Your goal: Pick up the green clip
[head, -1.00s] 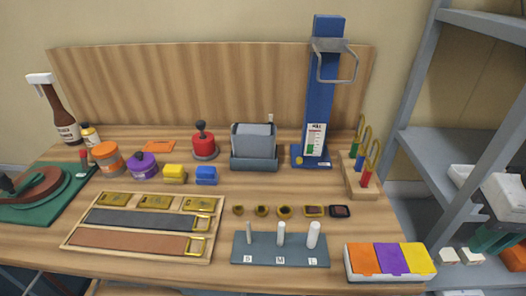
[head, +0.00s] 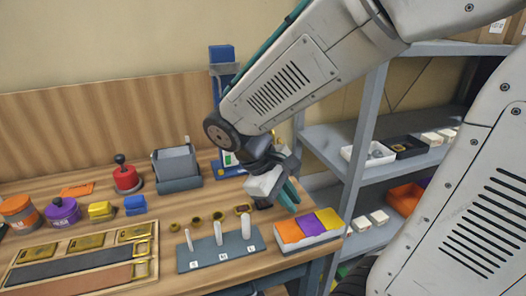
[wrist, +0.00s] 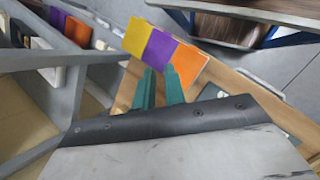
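The green clip cannot be made out now. In the earlier head view a small wooden rack at the right of the bench holds upright green, blue and red pieces with brass loops. In the head view my arm now covers that spot. My gripper (head: 289,194) hangs over the right part of the bench, behind the three-colour box. In the wrist view its two teal fingers (wrist: 160,72) stand apart with nothing between them, bench wood showing in the gap.
The three-colour box (head: 307,238) sits at the bench's right front. A grey peg stand (head: 222,254) is left of it. The blue column (head: 222,70) and a grey holder (head: 177,168) stand behind. Grey shelving (head: 365,125) rises at the right.

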